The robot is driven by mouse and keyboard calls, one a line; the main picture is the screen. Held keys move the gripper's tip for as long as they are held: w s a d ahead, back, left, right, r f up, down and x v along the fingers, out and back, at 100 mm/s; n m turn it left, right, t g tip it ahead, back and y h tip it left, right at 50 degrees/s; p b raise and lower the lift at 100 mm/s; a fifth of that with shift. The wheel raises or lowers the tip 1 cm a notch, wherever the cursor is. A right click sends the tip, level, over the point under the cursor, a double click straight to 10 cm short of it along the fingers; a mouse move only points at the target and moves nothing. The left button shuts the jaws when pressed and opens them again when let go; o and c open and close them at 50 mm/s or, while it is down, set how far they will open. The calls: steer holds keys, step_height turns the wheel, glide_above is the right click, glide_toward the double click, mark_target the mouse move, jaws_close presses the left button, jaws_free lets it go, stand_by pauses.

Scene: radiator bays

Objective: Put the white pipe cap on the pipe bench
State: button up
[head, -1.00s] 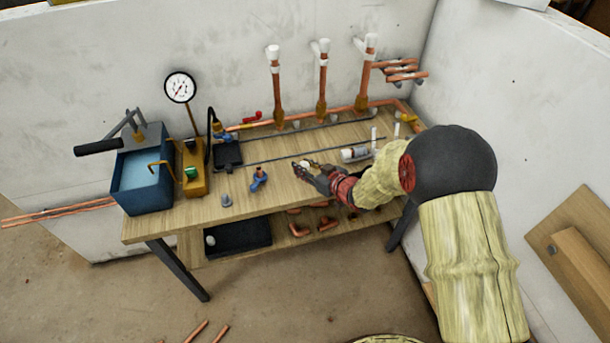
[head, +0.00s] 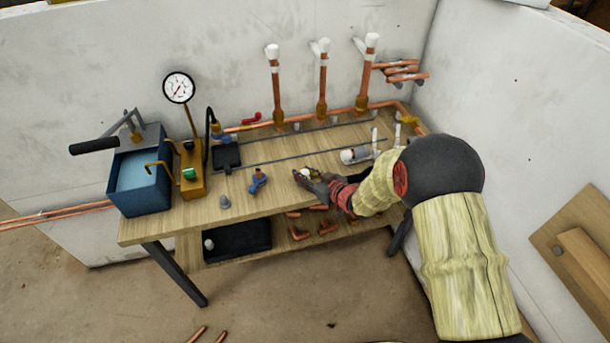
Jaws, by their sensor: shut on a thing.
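The pipe bench (head: 190,228) is a wooden bench along the wall with a lower shelf. My gripper (head: 303,175) is over the middle of its top, low near the surface. It is shut on the small white pipe cap (head: 306,172), which shows between the fingertips. I cannot tell whether the cap touches the bench top. My arm comes in from the right and hides part of the bench's right end.
A blue valve (head: 257,181) and a grey fitting (head: 225,201) stand left of my gripper. A white-and-grey cylinder (head: 355,155) lies to its right. A blue tank (head: 140,182) with a gauge (head: 179,88) beside it fills the left end. Upright copper pipes (head: 322,80) stand behind.

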steer(key=shift+s+f, duration=0.2)
steer(key=shift+f, duration=0.35)
steer(key=o, duration=0.7)
steer(key=shift+d+f, duration=0.1)
steer(key=shift+o, duration=1.1)
steer(key=shift+s+f, duration=0.2)
steer(key=shift+f, duration=0.1)
steer(key=shift+r+p, duration=0.35)
steer(key=shift+r, duration=0.1)
steer(key=r+p+v, duration=0.1)
steer(key=p+v, duration=0.2)
steer(key=v, duration=0.9)
steer(key=shift+w+r, duration=0.25)
steer(key=shift+w, duration=0.15)
